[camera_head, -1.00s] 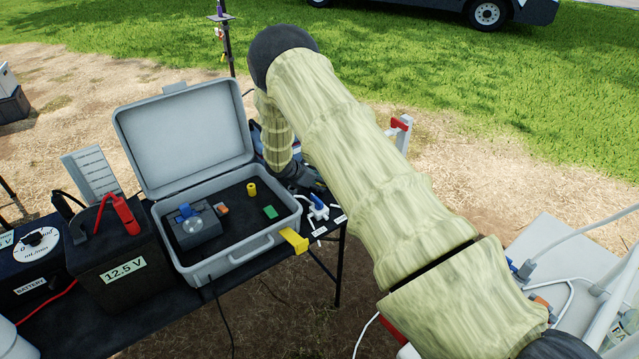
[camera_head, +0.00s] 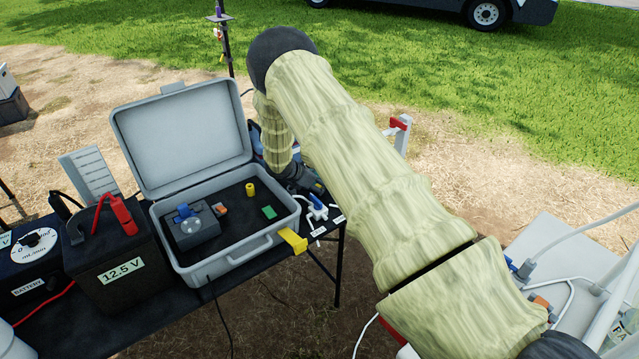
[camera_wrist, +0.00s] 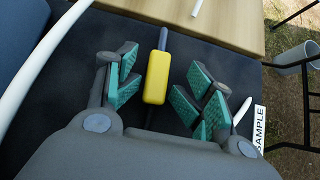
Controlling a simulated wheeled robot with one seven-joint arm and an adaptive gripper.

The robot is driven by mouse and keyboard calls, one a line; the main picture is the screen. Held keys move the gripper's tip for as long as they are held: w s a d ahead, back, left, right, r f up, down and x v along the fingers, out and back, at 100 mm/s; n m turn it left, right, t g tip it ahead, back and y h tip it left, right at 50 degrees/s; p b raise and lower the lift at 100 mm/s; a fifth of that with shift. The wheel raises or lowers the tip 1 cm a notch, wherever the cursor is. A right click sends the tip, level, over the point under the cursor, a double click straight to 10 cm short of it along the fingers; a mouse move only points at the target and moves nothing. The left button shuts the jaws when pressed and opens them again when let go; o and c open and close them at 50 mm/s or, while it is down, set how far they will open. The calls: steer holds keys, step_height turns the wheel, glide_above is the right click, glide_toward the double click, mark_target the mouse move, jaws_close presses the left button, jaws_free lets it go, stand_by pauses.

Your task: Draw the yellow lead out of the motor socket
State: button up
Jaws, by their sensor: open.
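In the wrist view, a yellow block-shaped plug (camera_wrist: 157,78) lies between the spread fingers of my gripper (camera_wrist: 164,72). A dark grey pin runs from its far end and a black cable from its near end. My gripper is open, with teal pads on both sides of the plug and visible gaps to it. I cannot make out a motor socket around the pin. In the head view, my arm hides the plug and most of my gripper.
A grey open case (camera_head: 236,262) stands on the black table, with a yellow bracket (camera_head: 293,241) at its front corner. A battery (camera_head: 120,262) is left of it. The wrist view shows a white tube (camera_wrist: 40,62), a SAMPLE label (camera_wrist: 259,127) and a wooden board (camera_wrist: 226,20).

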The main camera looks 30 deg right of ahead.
steer(key=shift+s+a+f, duration=0.3)
steer(key=shift+a+f, duration=0.4)
steer(key=shift+f, duration=0.05)
steer(key=shift+a+r, duration=0.15)
steer(key=a+r, duration=0.1)
steer(key=r, duration=0.1)
steer(key=a+r, duration=0.1)
steer(key=r, duration=0.1)
steer(key=a+r, duration=0.1)
steer(key=r, duration=0.1)
steer(key=shift+w+a+r, duration=0.1)
steer(key=shift+a+r, duration=0.05)
steer(key=shift+a, duration=0.2)
